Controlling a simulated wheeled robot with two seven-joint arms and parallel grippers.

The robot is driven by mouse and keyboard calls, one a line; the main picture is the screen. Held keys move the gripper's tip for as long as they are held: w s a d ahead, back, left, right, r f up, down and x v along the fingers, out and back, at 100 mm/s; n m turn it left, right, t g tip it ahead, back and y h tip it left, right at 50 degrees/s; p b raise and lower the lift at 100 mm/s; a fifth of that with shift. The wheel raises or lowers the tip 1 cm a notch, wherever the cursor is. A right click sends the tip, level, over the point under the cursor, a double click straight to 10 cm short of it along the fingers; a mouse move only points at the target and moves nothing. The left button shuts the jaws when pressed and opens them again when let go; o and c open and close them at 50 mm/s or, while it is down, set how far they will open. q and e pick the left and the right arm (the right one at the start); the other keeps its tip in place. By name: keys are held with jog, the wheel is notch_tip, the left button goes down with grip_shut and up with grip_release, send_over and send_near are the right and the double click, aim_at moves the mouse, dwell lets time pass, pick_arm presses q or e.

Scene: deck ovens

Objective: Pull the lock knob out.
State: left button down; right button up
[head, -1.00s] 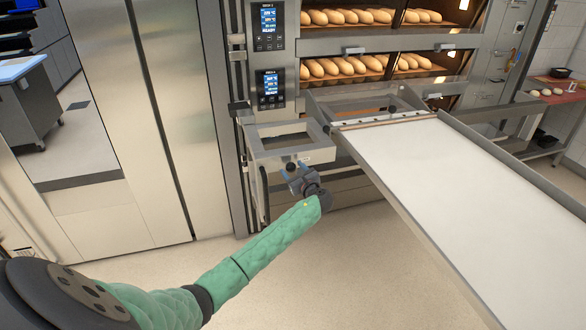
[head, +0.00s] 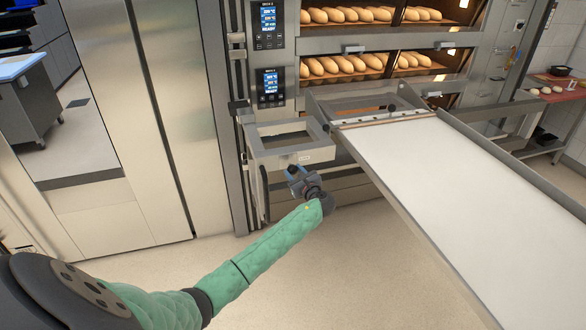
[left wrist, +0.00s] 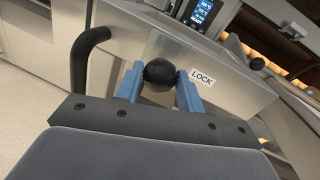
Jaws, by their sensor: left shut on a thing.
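The lock knob is a round black ball (left wrist: 159,75) on the front of a steel bracket, left of a white LOCK label (left wrist: 202,77) in the left wrist view. My left gripper (left wrist: 160,84) has its two blue fingers on either side of the knob and is shut on it. In the head view my left gripper (head: 296,174) is at the front of the steel frame (head: 262,151), and the knob is mostly hidden by it. My right gripper is not in view.
A black curved handle (left wrist: 84,62) stands left of the knob. A long white loader belt (head: 470,190) slopes down on the right. Deck ovens with loaves (head: 345,65) stand behind. The floor (head: 290,270) below the arm is clear.

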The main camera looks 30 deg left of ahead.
pick_arm(q)
jog(key=shift+d+f, duration=0.1)
jog(key=shift+d, duration=0.05)
jog(key=shift+s, duration=0.1)
jog(key=c, duration=1)
grip_release()
jog(key=shift+c, duration=0.2)
jog(key=shift+o, duration=0.7)
jog(key=shift+s+d, duration=0.15)
jog(key=shift+d, duration=0.1)
jog(key=b+v, duration=0.3)
jog(key=v, duration=0.4)
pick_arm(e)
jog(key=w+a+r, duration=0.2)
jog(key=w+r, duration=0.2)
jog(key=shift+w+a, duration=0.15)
pick_arm(q)
jog(key=shift+s+d, duration=0.1)
jog(key=shift+d, duration=0.05)
